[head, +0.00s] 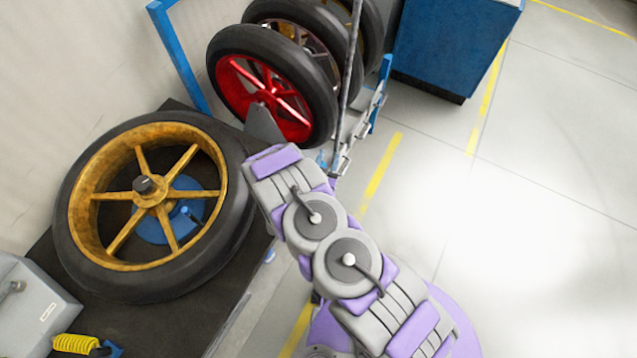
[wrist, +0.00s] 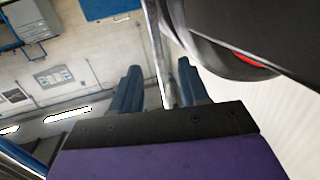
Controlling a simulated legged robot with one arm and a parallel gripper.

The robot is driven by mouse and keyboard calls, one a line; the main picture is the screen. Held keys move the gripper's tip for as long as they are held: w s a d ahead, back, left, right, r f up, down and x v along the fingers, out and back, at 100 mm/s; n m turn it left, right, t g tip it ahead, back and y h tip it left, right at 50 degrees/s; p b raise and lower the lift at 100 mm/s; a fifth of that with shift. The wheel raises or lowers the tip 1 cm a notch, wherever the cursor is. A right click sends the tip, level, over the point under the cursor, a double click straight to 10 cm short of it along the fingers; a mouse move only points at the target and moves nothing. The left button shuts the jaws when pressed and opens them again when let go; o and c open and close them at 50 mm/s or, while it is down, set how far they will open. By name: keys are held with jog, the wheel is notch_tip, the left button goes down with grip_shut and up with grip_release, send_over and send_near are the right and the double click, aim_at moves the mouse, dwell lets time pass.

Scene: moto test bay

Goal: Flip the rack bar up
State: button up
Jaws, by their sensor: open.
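The rack bar (head: 350,75) is a long thin grey rod in the head view. It runs from the top edge down beside the red-rimmed wheel, along the rack's front side. In the wrist view a pale rod (wrist: 154,45), likely the same bar, passes down through the gap between the fingers. My gripper (wrist: 158,85) is open, with one blue finger on each side of that rod. I cannot tell whether either finger touches it. In the head view my purple and grey arm hides most of the gripper, close to the bar's lower end.
The red-rimmed wheel (head: 308,115) is close beside my gripper; its tire (wrist: 240,60) fills the wrist view's upper right. A gold-rimmed wheel (head: 127,192) lies on a dark bench at left. A blue cabinet (head: 450,45) stands behind. The floor at right is clear.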

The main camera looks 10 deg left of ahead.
jog(key=s+a, duration=0.1)
jog(key=s, duration=0.9)
jog(key=shift+a+r, duration=0.25)
jog(key=shift+r, duration=0.1)
